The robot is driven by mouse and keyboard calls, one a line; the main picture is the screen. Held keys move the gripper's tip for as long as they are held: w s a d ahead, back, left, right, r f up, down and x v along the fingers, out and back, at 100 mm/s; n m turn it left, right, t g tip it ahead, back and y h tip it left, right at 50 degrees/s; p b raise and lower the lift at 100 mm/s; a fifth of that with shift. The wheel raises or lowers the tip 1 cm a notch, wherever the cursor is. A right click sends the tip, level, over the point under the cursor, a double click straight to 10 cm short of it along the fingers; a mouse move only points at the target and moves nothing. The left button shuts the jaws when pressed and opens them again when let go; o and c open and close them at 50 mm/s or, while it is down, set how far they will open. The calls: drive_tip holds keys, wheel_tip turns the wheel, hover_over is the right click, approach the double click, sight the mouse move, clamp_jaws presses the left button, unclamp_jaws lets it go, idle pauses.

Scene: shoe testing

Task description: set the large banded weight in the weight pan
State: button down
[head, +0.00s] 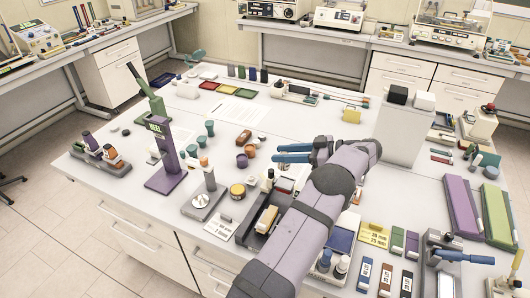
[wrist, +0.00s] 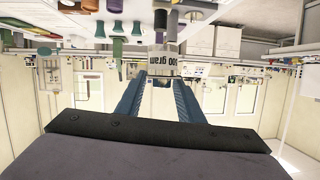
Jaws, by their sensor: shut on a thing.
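My gripper (head: 280,153) reaches left above the middle of the bench, its two blue fingers nearly level. In the wrist view, my gripper (wrist: 162,76) is shut on a pale weight (wrist: 163,60) with dark lettering that seems to read 500 gram. That view is upside down. I cannot make out the weight clearly in the head view. A round silver plate (head: 201,201), apparently the weight pan, sits on a grey base left of and nearer than the fingers. It looks empty. Whether other weights stand nearby is unclear.
A printed card (head: 222,227) lies in front. A dark tray (head: 262,222) sits below my arm.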

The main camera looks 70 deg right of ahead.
sight(286, 167)
drive_tip(key=shift+s+r, duration=0.15)
drive_tip(key=shift+s, duration=0.2)
idle(0.3)
drive_tip(key=shift+f+b, duration=1.5)
drive_tip(key=shift+f, duration=1.4)
drive_tip(key=shift+f+h+b, duration=0.3)
drive_tip(key=shift+f+b, duration=0.15)
drive_tip(key=shift+f, duration=0.4)
drive_tip(key=c, duration=1.1)
unclamp_jaws()
drive_tip(key=shift+s, duration=0.1)
drive_tip(key=shift+f, duration=0.1)
